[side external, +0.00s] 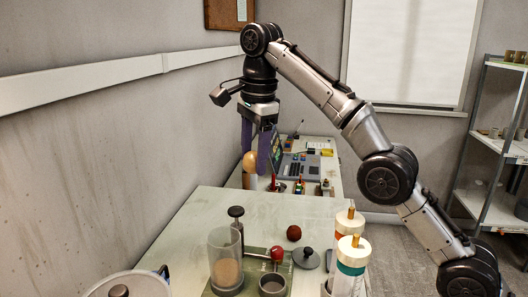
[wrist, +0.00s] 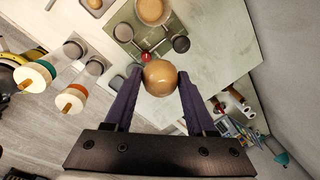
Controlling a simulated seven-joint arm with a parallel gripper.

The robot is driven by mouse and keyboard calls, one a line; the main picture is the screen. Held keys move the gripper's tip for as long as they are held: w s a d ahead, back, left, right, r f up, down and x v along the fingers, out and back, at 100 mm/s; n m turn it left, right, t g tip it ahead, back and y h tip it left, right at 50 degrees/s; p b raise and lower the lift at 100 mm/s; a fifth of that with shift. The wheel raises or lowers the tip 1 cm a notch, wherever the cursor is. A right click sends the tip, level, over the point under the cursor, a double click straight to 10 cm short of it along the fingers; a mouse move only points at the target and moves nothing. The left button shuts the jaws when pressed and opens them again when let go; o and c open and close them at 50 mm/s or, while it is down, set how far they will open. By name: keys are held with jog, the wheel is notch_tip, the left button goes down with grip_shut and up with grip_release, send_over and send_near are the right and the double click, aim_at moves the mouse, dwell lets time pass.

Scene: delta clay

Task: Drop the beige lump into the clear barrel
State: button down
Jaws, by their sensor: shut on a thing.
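My gripper (side external: 260,152) has purple fingers and is shut on the beige lump (side external: 250,161), a smooth round ball. In the wrist view the lump (wrist: 159,77) sits between the fingertips (wrist: 158,88). It is held high above the far part of the table, well apart from the barrel. The clear barrel (side external: 224,243) stands upright at the near part of the table on a green base plate, with beige material in its lower part. In the wrist view the barrel (wrist: 152,10) is at the top edge, partly cut off.
A red-knobbed lever (side external: 277,254) and a grey cup (side external: 271,284) stand right of the barrel. A dark plunger (side external: 236,213) is behind it. A reddish-brown ball (side external: 293,233) and a grey lid (side external: 306,258) lie nearby. White-topped cylinders (side external: 351,252) stand at the right. A wall is at left.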

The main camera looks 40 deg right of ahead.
jog(key=a+f+n, duration=0.1)
jog(key=a+f, duration=0.5)
jog(key=f, duration=0.3)
dwell(1.4)
jog(key=shift+f, duration=0.1)
jog(key=shift+c, duration=0.7)
grip_release()
